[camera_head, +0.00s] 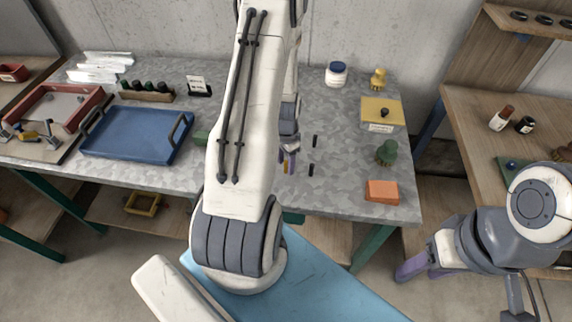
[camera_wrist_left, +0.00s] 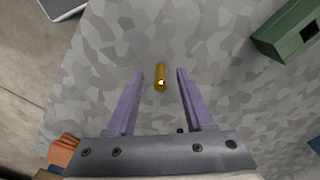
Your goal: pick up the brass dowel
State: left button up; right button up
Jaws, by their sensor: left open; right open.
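The brass dowel (camera_wrist_left: 160,77) is a short golden cylinder on the grey mottled tabletop. In the left wrist view it lies between the two purple fingertips, with a gap on each side. My left gripper (camera_wrist_left: 161,75) is open around it, not visibly touching it. In the head view my left gripper (camera_head: 288,160) is low over the table's middle, partly hidden by my arm; the dowel (camera_head: 286,166) shows only as a small golden patch there. My right gripper (camera_head: 418,267) is open and empty, off the table at the lower right.
A green block (camera_wrist_left: 288,34) with a dark slot lies right of the left gripper. Two small black pegs (camera_head: 315,141) stand right of it. A blue tray (camera_head: 137,132) is left.

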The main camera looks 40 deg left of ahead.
pick_arm(q)
grip_shut()
dwell(0.3)
